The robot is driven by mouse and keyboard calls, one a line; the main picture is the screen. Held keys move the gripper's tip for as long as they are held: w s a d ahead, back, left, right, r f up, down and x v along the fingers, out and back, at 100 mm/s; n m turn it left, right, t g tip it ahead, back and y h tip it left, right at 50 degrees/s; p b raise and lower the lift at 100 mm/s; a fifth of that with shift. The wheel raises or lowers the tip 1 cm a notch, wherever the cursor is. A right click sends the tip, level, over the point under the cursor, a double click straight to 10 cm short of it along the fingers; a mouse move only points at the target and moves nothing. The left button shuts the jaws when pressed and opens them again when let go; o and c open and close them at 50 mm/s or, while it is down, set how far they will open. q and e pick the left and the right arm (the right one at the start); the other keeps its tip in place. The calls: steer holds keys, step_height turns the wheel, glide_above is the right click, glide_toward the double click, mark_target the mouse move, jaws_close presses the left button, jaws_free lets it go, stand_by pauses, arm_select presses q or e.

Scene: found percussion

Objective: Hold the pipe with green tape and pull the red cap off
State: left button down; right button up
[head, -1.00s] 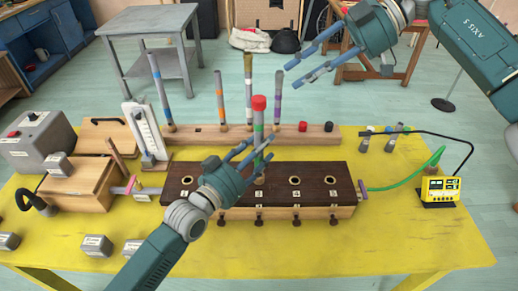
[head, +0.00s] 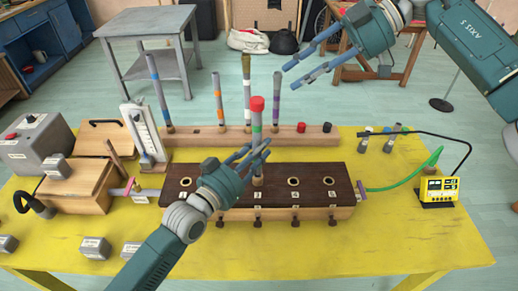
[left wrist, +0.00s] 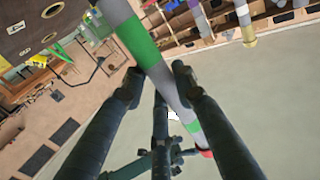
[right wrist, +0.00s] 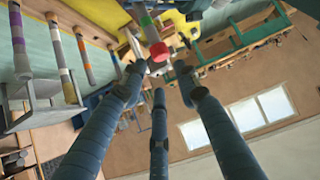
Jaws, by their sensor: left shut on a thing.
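The grey pipe with green tape (head: 257,122) stands upright at the dark-topped block (head: 330,183), with the red cap (head: 257,103) on its top end. My left gripper (head: 259,155) is shut on the pipe below the cap. In the left wrist view the pipe (left wrist: 163,80) runs between the fingers, and the red cap (left wrist: 207,153) is partly hidden by a finger. My right gripper (head: 303,67) is open and empty, above and right of the cap, apart from it. The right wrist view shows the red cap (right wrist: 158,52) beyond its fingertips.
Several taped pipes (head: 218,98) stand in a long wooden rack (head: 210,140) behind, with a loose red cap (head: 301,127) and a dark cap on it. A yellow meter (head: 438,190) with a green hose stands at right. The front right of the yellow table (head: 420,240) is clear.

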steer(key=shift+o, duration=0.5)
steer(key=o, duration=0.4)
steer(key=shift+c, duration=0.2)
steer(key=n+t+h, duration=0.3)
steer(key=n+h, duration=0.7)
steer(key=n, duration=0.8)
glide_toward(257, 99)
steer(key=x, duration=0.8)
steer(key=shift+f, duration=0.35)
